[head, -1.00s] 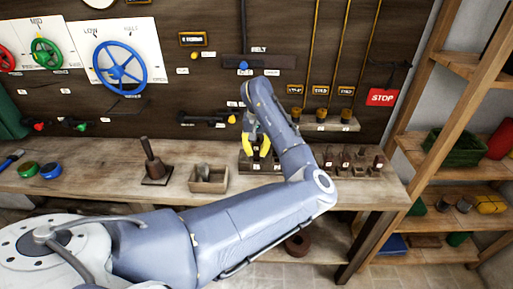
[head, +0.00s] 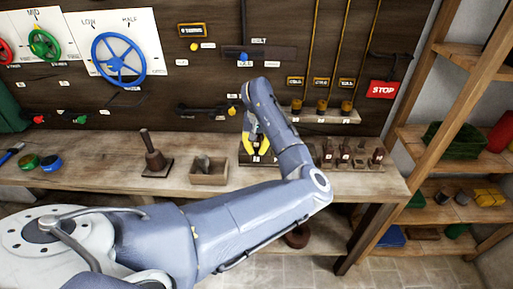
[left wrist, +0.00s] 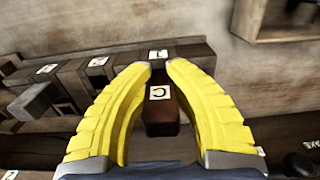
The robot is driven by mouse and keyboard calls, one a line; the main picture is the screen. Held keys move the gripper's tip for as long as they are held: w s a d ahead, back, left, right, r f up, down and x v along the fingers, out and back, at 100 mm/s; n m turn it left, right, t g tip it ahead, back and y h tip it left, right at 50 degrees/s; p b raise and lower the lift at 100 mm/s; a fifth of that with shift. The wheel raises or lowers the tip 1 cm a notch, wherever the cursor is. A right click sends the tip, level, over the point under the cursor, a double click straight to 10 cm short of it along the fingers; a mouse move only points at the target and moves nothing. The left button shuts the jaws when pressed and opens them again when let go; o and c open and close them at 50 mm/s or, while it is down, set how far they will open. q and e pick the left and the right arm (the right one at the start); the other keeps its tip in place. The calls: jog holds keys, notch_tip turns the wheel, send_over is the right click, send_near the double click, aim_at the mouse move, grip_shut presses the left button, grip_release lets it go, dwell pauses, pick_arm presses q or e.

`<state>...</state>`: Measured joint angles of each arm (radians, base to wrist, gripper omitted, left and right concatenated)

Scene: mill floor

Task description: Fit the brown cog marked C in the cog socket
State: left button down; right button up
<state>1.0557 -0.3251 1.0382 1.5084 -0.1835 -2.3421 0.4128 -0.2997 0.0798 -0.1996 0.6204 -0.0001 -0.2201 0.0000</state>
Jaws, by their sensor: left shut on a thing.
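My left gripper (head: 257,150), with yellow fingers, points down over a dark labelled fixture (head: 245,159) on the bench. In the left wrist view its fingers (left wrist: 160,90) are shut on the brown cog marked C (left wrist: 160,124), whose white letter label faces the camera. The cog is a small dark brown block. My right gripper is not in view.
A wooden box (head: 208,173) and a dark post on a base (head: 155,160) stand left of the fixture. A rack of small labelled brown pieces (head: 348,158) stands to the right. A panel with wheels and levers (head: 120,58) rises behind.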

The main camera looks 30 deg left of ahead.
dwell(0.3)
pick_arm(q)
jog(key=c, duration=1.2)
grip_release()
jog(key=shift+o, duration=0.2)
jog(key=shift+r, duration=0.1)
